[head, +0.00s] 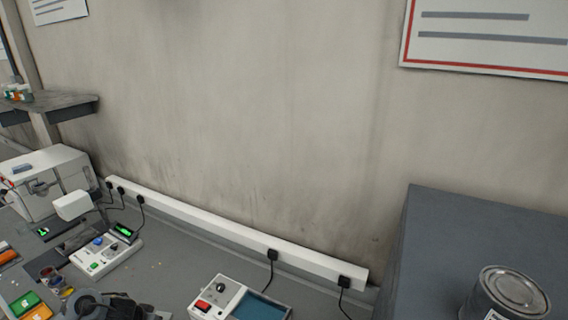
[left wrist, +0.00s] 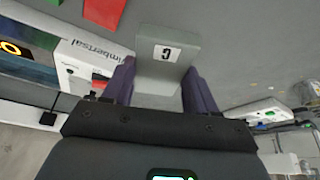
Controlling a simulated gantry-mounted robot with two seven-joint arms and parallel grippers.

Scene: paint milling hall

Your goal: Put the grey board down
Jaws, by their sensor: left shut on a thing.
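In the left wrist view my left gripper (left wrist: 160,68) is shut on the grey board (left wrist: 178,35), a grey-green plate with a white label bearing one dark character. One dark purple finger is on each side of the board. The grey bench top (left wrist: 235,50) lies behind it; I cannot tell whether the board touches it. In the head view a dark part at the bottom left edge seems to be my left arm; the board cannot be made out there. My right gripper is in neither view.
A white power strip (head: 230,232) runs along the wall. A metal tin (head: 510,292) stands at the right. A red block (left wrist: 104,10) lies beyond the board.

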